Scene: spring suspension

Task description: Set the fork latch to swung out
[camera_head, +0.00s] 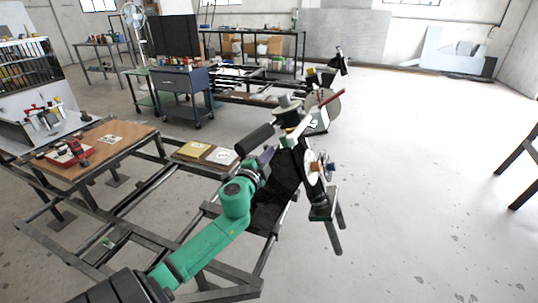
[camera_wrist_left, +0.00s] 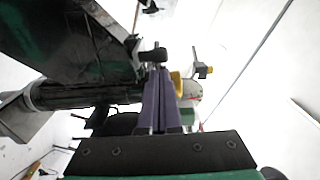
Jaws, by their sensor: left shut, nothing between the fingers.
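My left gripper (camera_wrist_left: 160,75) shows in the left wrist view with its two purple fingers together and nothing between them. The fingertips are close to a dark round knob (camera_wrist_left: 152,54); I cannot tell whether they touch it. A yellow part (camera_wrist_left: 177,82) shows just right of the fingers. In the head view my green left arm reaches up to a cluttered mechanism with a pale disc (camera_head: 314,166) and a dark two-pronged part (camera_head: 325,208) hanging below it. I cannot tell which part is the fork latch or how it is set. My right gripper is not in view.
Dark metal frame rails (camera_head: 185,243) run around my arm at lower left. A wooden-topped bench (camera_head: 130,145) with a red tool stands at left. A blue-grey tool cart (camera_head: 182,90) stands behind. The floor (camera_head: 430,190) to the right is mostly clear.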

